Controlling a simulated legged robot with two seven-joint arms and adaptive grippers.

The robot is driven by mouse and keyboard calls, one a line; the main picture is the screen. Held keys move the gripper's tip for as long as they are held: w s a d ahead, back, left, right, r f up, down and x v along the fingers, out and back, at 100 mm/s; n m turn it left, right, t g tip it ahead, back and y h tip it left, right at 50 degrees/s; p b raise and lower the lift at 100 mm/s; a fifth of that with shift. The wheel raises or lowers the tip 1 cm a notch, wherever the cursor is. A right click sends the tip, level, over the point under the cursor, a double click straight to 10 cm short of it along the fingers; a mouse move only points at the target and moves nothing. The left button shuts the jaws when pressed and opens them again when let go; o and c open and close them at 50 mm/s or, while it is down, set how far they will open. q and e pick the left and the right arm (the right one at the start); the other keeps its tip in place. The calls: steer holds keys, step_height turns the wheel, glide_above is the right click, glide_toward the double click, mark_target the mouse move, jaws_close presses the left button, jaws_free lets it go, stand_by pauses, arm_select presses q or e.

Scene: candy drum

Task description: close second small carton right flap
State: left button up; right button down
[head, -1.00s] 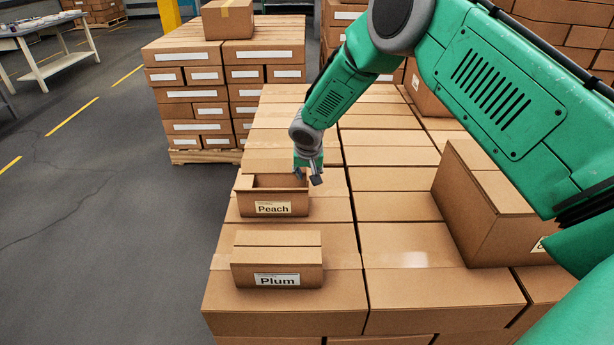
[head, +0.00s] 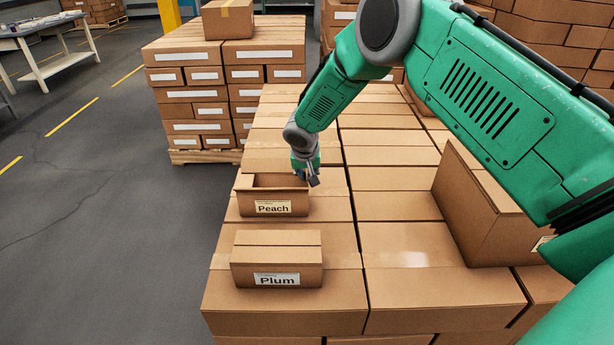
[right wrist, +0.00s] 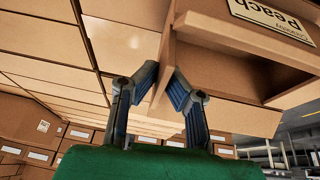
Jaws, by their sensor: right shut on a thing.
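The Peach carton (head: 249,208) is a small brown box with a label on its front and its top open. It shows upside down in the right wrist view (right wrist: 215,70), with its inside visible. My right gripper (head: 312,180) is at the carton's right side, near the top edge. In the right wrist view its two fingertips (right wrist: 164,74) close on the thin cardboard at that edge, which looks like the right flap. The gripper partly hides this flap in the head view. The Plum carton (head: 276,248) stands in front, with its top closed. My left gripper is not in view.
Both small cartons stand on a stack of large brown boxes (head: 405,245). A larger box (head: 490,215) stands on the stack at the right, below my right arm. Another stack of boxes (head: 195,95) is behind at the left. The floor (head: 100,240) at the left is clear.

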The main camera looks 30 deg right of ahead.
steer(key=g+h+b, duration=0.1)
steer(key=b, duration=0.1)
steer(key=a+g+h+b, duration=0.1)
steer(key=h+b, duration=0.1)
steer(key=n+h+b, duration=0.1)
steer(key=h+b, duration=0.1)
steer(key=shift+w+a+f+g, duration=0.25)
steer(key=shift+w+f+g, duration=0.05)
steer(key=shift+w+g, duration=0.1)
stand_by(0.4)
steer(key=c, duration=1.7)
jaws_free()
steer(key=shift+r, duration=0.1)
steer(key=v, duration=1.2)
steer(key=shift+w+a+f, duration=0.1)
steer(key=shift+a+f, duration=0.15)
